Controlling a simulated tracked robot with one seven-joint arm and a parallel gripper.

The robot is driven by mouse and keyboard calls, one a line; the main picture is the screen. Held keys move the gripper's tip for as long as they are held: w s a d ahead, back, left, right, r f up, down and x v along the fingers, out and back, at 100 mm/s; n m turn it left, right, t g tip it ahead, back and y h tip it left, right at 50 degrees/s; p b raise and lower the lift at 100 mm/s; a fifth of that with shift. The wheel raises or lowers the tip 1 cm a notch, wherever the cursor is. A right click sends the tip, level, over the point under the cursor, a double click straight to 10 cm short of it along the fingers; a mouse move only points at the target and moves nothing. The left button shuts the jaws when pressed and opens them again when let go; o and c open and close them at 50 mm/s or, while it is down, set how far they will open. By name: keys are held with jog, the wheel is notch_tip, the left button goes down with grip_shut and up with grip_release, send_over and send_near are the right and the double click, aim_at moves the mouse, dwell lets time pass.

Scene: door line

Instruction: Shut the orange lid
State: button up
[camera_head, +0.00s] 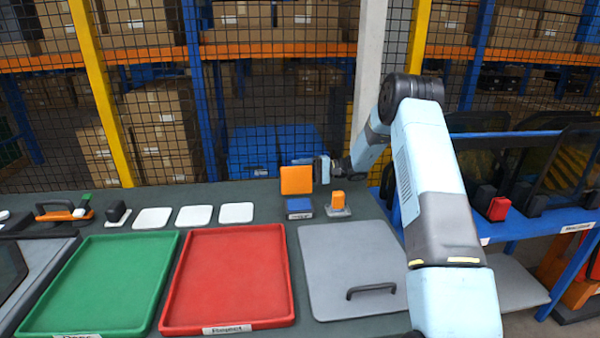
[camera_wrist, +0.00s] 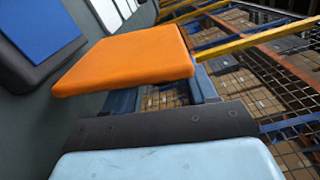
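The orange lid (camera_head: 296,180) stands raised, roughly upright, at the back of a small box with a blue top (camera_head: 299,205). In the wrist view the orange lid (camera_wrist: 125,62) fills the upper middle, and the blue part (camera_wrist: 40,32) in its dark surround lies at the upper left. My gripper (camera_head: 322,169) is just right of the lid in the head view, near its edge. A dark bar and light blue body of mine fill the bottom of the wrist view. Whether they touch the lid, and the finger opening, cannot be told.
A small grey base with an orange block (camera_head: 338,199) stands just right of the blue box. A red tray (camera_head: 228,318), a green tray (camera_head: 60,325) and a grey panel with a handle (camera_head: 345,250) lie in front. A mesh fence (camera_head: 240,110) rises behind the bench.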

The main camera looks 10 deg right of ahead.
grip_shut()
dwell(0.3)
jog(key=shift+s+a, duration=0.1)
jog(key=shift+s, duration=0.05)
